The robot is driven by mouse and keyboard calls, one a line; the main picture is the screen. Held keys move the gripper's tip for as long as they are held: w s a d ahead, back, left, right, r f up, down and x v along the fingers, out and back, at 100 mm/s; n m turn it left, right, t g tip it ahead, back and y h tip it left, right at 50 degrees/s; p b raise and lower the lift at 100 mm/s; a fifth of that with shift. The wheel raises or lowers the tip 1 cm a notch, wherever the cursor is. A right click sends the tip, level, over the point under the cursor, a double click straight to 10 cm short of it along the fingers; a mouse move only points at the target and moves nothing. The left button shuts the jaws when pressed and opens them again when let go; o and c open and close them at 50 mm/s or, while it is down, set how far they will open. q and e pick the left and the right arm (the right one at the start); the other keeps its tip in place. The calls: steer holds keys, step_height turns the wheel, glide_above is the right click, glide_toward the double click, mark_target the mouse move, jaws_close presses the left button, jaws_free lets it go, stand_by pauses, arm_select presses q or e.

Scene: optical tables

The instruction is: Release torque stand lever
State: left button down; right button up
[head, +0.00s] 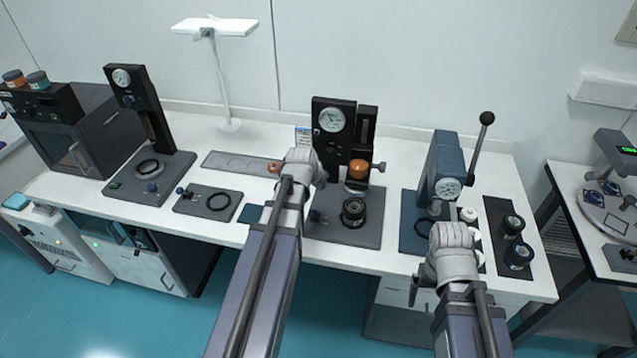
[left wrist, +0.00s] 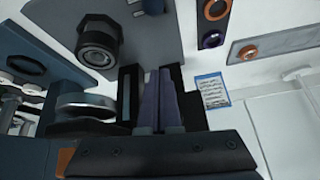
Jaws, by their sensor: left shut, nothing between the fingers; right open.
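Several bench stands with dials show in the head view, and I cannot tell for sure which is the torque stand. A dark stand (head: 331,107) with an orange part (head: 358,169) stands mid-bench, with a small lever (head: 317,216) at its base's left side. A blue-grey stand (head: 443,158) at the right has a long lever (head: 478,150) with a black ball, raised and tilted right. My left gripper (head: 302,160) is in front of the dark stand; its fingers (left wrist: 160,100) are together and empty. My right gripper (head: 450,238) is open in front of the blue-grey stand.
A third gauge stand (head: 147,140) and a grey plate with a black ring (head: 207,203) are at the left. Dark round jars (head: 511,226) stand on a mat at the right. A small label card (left wrist: 211,92) shows beside my left fingers. A white lamp (head: 215,28) rises behind.

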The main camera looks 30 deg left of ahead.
arm_select(q)
steer(key=s+d+r+p, duration=0.1)
steer(key=s+r+p, duration=0.1)
steer(key=s, duration=0.4)
steer(key=shift+s+r+p, duration=0.2)
steer(key=shift+r+p, duration=0.1)
steer(key=shift+r, duration=0.5)
arm_select(e)
step_height(320, 180, up, 4)
steer(key=shift+s+f, duration=0.1)
steer(key=shift+f, duration=0.1)
arm_select(q)
steer(key=shift+d, duration=0.15)
steer(key=s+d+f+m+g+b, duration=0.1)
steer(key=s+d, duration=0.3)
steer(key=d, duration=0.4)
steer(key=s+d+f+m+g+b, duration=0.1)
steer(key=s+d+f+g, duration=0.2)
steer(key=s+d, duration=0.2)
steer(key=s+d+f+m+g+b, duration=0.1)
steer(key=s+d, duration=0.3)
steer(key=d, duration=0.8)
steer(key=shift+s+f+m+g+y, duration=0.3)
steer(key=shift+f+m+g, duration=0.3)
steer(key=shift+g, duration=0.3)
arm_select(e)
step_height(320, 180, down, 3)
steer(key=shift+f, duration=0.1)
